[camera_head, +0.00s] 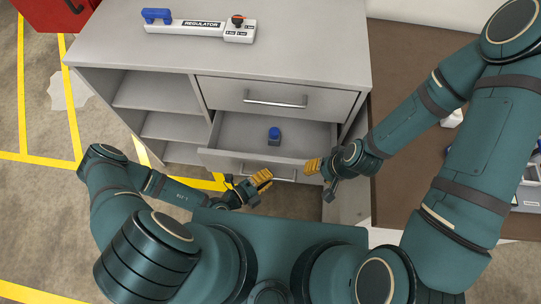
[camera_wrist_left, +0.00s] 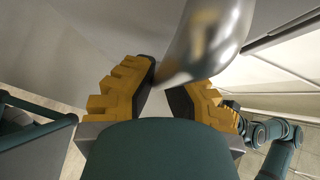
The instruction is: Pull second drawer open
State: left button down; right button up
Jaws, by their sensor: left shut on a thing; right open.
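The second drawer (camera_head: 236,131) of the grey cabinet stands pulled out below the shut top drawer. Its silver handle (camera_head: 285,178) is on the front; the handle also shows large between the yellow fingers in the left wrist view (camera_wrist_left: 208,40). My left gripper (camera_head: 267,176) is shut on this handle near its left end, and the fingers partly hide it. A small item with a blue top (camera_head: 274,133) stands inside the open drawer. My right gripper (camera_head: 313,166) is open and empty, just right of the drawer's front.
The top drawer (camera_head: 275,93) is shut. A regulator (camera_head: 200,27) with a blue end lies on the cabinet top. Open shelves (camera_head: 155,92) are at the left. A brown surface (camera_head: 405,195) lies to the right, beneath my right arm.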

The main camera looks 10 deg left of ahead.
pick_arm(q)
jog(key=s, duration=0.7)
jog(key=shift+s+d+p, duration=0.15)
jog(key=shift+s+p, duration=0.05)
jog(key=shift+p, duration=0.2)
jog(key=c, duration=1)
grip_release()
jog(key=v, duration=1.2)
